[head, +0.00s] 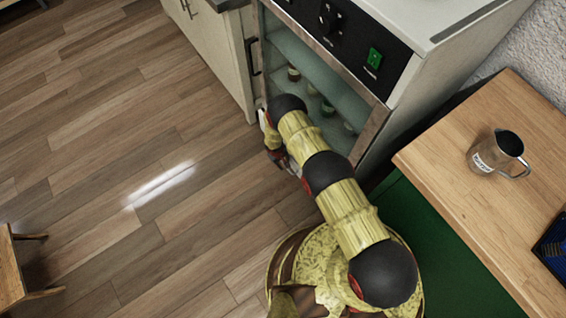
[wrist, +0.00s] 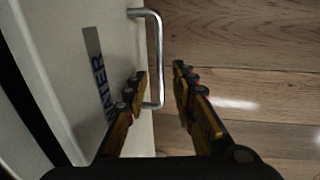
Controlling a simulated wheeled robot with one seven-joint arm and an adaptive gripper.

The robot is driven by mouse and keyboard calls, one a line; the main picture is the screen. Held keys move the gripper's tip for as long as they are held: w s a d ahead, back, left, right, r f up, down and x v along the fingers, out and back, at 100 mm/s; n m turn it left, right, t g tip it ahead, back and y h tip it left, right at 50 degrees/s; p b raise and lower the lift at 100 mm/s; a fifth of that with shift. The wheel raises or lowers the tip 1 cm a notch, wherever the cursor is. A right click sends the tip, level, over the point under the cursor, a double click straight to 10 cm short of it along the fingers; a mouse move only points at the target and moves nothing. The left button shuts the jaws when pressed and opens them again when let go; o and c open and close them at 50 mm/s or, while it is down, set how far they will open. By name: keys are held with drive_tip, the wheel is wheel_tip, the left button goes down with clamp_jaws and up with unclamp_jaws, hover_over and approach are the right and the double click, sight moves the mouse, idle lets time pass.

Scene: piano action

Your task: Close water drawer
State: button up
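In the wrist view a pale drawer front (wrist: 62,60) fills the left side. A silver bar handle (wrist: 160,40) sticks out from this front. My gripper (wrist: 161,74) is open, one finger on each side of the handle's bar, near its lower end. The left finger is between the bar and the front; contact cannot be told. In the head view my gripper (head: 278,155) is low by the appliance, partly hidden by my arm. The drawer's label and handle do not show there.
A stove-like appliance (head: 345,45) with a glass front and jars inside stands beyond my arm. A white cabinet (head: 215,50) is to its left. A wooden counter (head: 450,150) with a metal mug (head: 490,155) is at right.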

drive_tip(key=shift+c, duration=1.2)
drive_tip(key=c, duration=0.4)
clamp_jaws()
